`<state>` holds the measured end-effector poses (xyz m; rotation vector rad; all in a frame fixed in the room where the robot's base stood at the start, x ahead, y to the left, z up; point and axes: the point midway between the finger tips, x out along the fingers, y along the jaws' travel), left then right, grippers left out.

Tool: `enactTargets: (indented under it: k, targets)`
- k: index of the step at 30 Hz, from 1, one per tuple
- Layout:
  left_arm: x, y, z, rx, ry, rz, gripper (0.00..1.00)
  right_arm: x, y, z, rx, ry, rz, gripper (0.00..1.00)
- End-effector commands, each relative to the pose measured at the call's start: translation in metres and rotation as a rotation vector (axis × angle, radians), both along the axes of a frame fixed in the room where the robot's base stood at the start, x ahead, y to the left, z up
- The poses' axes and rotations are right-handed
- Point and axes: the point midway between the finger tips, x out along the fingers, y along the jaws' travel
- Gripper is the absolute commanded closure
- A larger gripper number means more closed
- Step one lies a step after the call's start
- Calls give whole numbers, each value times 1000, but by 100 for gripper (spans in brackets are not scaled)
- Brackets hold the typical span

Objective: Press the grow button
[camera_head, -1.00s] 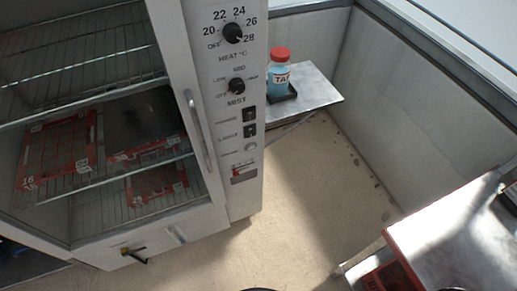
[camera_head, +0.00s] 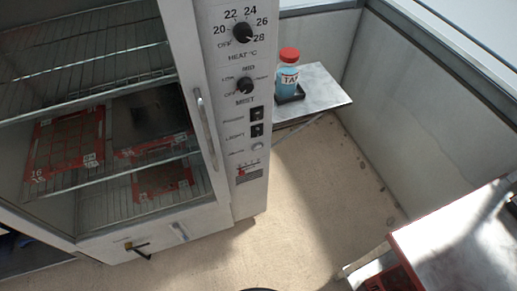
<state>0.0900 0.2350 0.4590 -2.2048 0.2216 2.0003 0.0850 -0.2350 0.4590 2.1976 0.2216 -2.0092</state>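A tall grey cabinet has a control panel (camera_head: 245,100) on its front right edge. A small round pale button (camera_head: 257,146) sits low on the panel, below two black rocker switches. Its label is too small to read, so I cannot confirm that it is the grow button. The upper rocker switch (camera_head: 256,114) and the light switch (camera_head: 257,130) are dark. The heat knob (camera_head: 242,33) and mist knob (camera_head: 244,86) are above them. A small red-marked scale (camera_head: 247,168) is below the button. Neither of my grippers is in view.
The cabinet's wire shelves (camera_head: 80,71) hold red-framed trays (camera_head: 93,160). A red-capped blue bottle (camera_head: 288,75) stands on a metal side shelf (camera_head: 325,93) right of the panel. A metal table (camera_head: 450,240) is at lower right. The floor (camera_head: 310,210) between is clear.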

Motion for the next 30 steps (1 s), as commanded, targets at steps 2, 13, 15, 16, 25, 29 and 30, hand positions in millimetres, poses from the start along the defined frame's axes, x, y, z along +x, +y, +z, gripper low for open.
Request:
enactTargets:
  k: [2,13,15,16,25,29,30]
  targets:
    - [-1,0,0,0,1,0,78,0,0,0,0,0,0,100]
    - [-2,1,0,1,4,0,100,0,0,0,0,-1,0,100]
    - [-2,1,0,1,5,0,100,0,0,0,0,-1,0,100]
    - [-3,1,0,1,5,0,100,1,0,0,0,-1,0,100]
    - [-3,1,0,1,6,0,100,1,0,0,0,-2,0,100]
    - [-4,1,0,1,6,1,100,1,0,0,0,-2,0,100]
    - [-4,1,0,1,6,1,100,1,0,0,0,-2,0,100]
